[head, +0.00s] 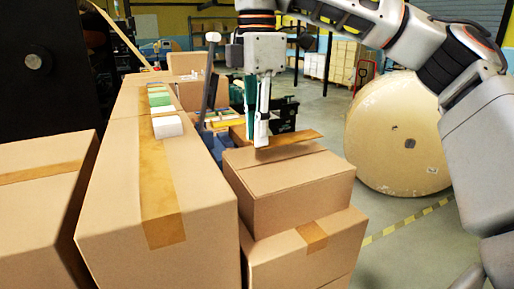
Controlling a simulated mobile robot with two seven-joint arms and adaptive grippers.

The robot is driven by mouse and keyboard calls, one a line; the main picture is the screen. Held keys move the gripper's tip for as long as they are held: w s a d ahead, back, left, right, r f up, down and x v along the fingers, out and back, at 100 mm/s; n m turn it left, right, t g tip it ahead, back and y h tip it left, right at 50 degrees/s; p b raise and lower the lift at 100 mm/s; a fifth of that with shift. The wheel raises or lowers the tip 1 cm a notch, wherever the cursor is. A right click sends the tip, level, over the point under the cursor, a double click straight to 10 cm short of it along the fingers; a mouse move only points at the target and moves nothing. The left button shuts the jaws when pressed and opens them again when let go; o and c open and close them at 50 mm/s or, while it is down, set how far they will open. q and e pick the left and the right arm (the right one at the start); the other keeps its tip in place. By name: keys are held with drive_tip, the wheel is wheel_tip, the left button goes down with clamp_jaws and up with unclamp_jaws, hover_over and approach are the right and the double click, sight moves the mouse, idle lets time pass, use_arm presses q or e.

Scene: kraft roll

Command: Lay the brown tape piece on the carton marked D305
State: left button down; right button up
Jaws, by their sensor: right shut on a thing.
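My right gripper (260,138) points straight down above the upper carton (290,190) of a stack of two. It is shut on the brown tape piece (294,139), a flat strip reaching out to the right of the fingers. The strip is level, close over the carton's far top edge; I cannot tell whether it touches. The upper carton shows a centre seam on its top and no readable mark. No D305 marking is legible on any carton in view. My left gripper is not in view.
The lower carton (305,258) has tape over its edge. A long taped carton (205,195) at left carries several small packs, including a white one (168,126). Another carton (40,185) stands far left. A large kraft roll (390,125) stands at right, with open floor before it.

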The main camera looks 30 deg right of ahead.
drive_tip(key=shift+f, duration=2.1)
drive_tip(key=shift+f, duration=0.25)
drive_tip(key=o, duration=0.7)
drive_tip(key=shift+o, duration=0.3)
wheel_tip(320, 180, up, 12)
drive_tip(key=shift+r, duration=0.25)
